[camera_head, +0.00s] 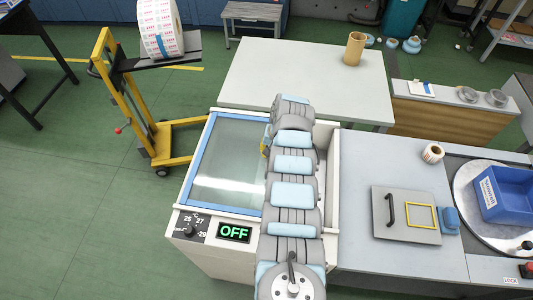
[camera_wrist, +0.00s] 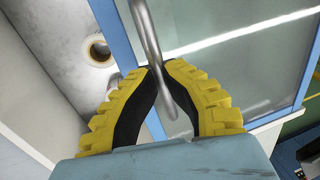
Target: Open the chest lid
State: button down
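The chest (camera_head: 215,262) is a white box with a glass lid (camera_head: 228,165) in a blue frame, left of my arm in the head view. The lid also fills the upper right of the wrist view (camera_wrist: 235,65). A grey metal handle bar (camera_wrist: 148,35) runs along the lid's blue edge. My gripper (camera_wrist: 163,72) has yellow and black fingers close on both sides of the bar, seemingly shut on it. In the head view my arm hides the gripper and handle. Right of the lid, the chest looks uncovered, and a tape roll (camera_wrist: 98,50) seems to lie inside.
A counter (camera_head: 365,190) stands to the right with a hatch plate (camera_head: 388,235), a small roll (camera_head: 432,153) and a blue bin (camera_head: 505,200). A yellow lifter (camera_head: 135,105) stands left; a pale table (camera_head: 300,75) is behind.

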jog(key=shift+d+f, duration=0.15)
jog(key=shift+d, duration=0.05)
jog(key=c, duration=1.1)
grip_release()
jog(key=shift+d+r, duration=0.15)
jog(key=shift+r, duration=1.1)
jog(key=r, duration=0.3)
jog(key=d+r, duration=0.1)
jog(key=r, duration=0.2)
jog(key=d+r, duration=0.1)
jog(key=r, duration=0.2)
jog(key=shift+s+r, duration=0.15)
jog(key=shift+r, duration=0.1)
